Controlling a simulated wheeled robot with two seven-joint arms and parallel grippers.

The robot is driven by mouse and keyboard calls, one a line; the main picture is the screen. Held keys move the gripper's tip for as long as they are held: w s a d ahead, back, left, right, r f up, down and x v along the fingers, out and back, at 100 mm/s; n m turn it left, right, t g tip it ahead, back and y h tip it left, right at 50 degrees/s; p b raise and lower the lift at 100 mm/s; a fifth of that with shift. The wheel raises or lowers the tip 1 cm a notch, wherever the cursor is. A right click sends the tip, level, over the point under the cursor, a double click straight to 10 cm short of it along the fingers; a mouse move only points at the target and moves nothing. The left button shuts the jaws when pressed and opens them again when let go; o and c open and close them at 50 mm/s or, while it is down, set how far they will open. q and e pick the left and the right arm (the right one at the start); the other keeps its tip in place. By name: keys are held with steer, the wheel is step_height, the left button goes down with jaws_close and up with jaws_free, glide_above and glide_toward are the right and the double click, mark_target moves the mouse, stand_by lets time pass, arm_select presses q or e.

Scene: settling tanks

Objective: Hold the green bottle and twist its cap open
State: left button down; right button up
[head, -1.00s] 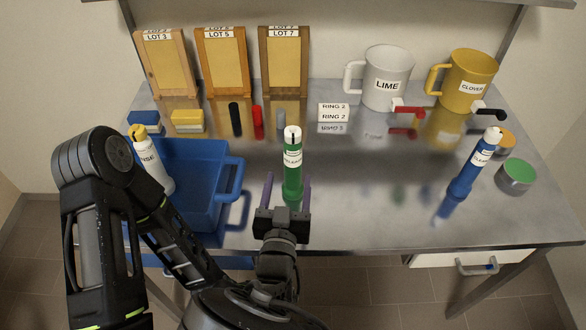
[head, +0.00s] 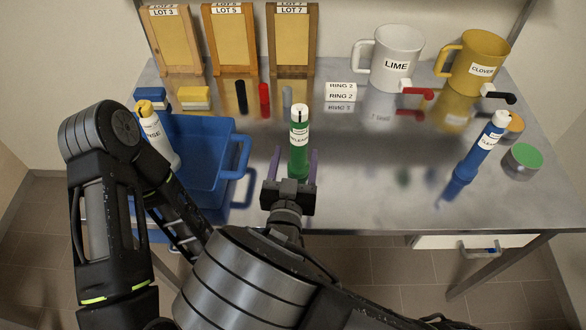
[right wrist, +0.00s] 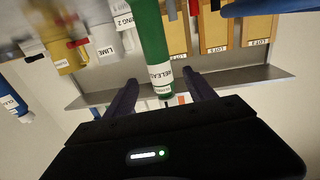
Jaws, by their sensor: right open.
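The green bottle (head: 299,155) stands upright on the metal bench, with a white cap (head: 299,110) marked by a dark line and a white label. It also shows in the right wrist view (right wrist: 148,40), upside down. My right gripper (head: 294,158) is open, low over the bench on the near side of the bottle. Its two purple fingers appear on either side of the bottle's lower part, with a gap visible on each side. In the right wrist view the bottle shows between the fingers (right wrist: 163,85). My left arm is at the left; its gripper is out of view.
A blue tray (head: 238,165) and a white yellow-capped bottle (head: 158,140) stand left. A blue bottle (head: 480,150) and green-topped tin (head: 522,161) stand right. Behind are black and red sticks, a LIME mug (head: 397,55) and a yellow mug (head: 478,58). Bench between green and blue bottles is clear.

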mark_target(298, 142)
steer(key=w, duration=0.7)
steer(key=shift+w+d, duration=0.35)
steer(key=shift+d, duration=0.05)
jaws_close()
stand_by(0.5)
steer(key=shift+o, duration=0.2)
jaws_free()
stand_by(0.6)
steer(key=shift+s, duration=0.1)
steer(key=s+a, duration=0.1)
steer(key=s, duration=1)
steer(key=shift+s+a, duration=0.15)
steer(key=shift+s, duration=0.25)
steer(key=shift+c, duration=0.2)
